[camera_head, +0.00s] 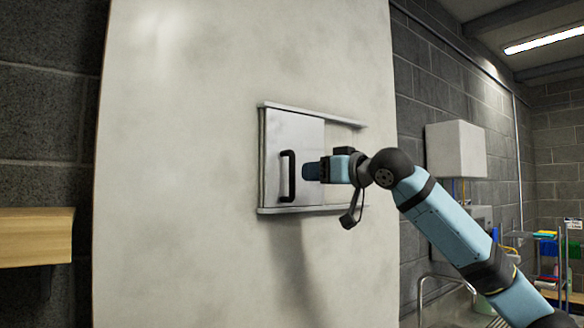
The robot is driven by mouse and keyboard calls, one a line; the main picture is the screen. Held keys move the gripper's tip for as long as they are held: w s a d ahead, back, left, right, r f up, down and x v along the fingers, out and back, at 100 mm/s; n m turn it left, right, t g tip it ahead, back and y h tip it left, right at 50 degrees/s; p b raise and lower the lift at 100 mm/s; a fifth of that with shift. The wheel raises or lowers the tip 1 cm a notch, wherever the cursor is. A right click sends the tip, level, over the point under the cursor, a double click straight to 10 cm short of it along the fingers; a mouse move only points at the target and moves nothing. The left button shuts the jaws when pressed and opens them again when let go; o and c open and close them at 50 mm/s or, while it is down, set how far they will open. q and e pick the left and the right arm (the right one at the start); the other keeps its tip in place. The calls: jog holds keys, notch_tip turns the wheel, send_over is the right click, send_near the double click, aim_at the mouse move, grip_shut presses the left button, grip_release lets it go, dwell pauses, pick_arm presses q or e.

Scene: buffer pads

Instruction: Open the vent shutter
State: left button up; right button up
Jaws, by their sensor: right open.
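The vent shutter (307,130) is a pale flat panel between an upper and a lower rail on the upright white board. It sits at the left end of the rails. Its black upright handle (287,177) is on its left half. My right gripper (306,171) is in front of the panel, just right of the handle, with its arm coming from the lower right. It is open, and the handle is not visibly between its fingers; whether it touches the panel I cannot tell. My left gripper is out of view.
The rails (340,118) run on to the right past the panel, over a light bare stretch. A wooden shelf (35,237) juts from the left. A white wall box (456,150) and a sink (450,308) are at the right.

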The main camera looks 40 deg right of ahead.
aim_at(293, 193)
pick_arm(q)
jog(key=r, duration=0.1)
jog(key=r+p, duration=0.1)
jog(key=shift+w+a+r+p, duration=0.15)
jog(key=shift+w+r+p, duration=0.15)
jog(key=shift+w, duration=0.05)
pick_arm(e)
jog(key=w, duration=0.7)
jog(key=shift+w+a, duration=0.25)
jog(key=shift+a, duration=0.1)
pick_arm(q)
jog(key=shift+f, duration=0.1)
pick_arm(e)
jog(key=shift+d, duration=0.1)
grip_shut()
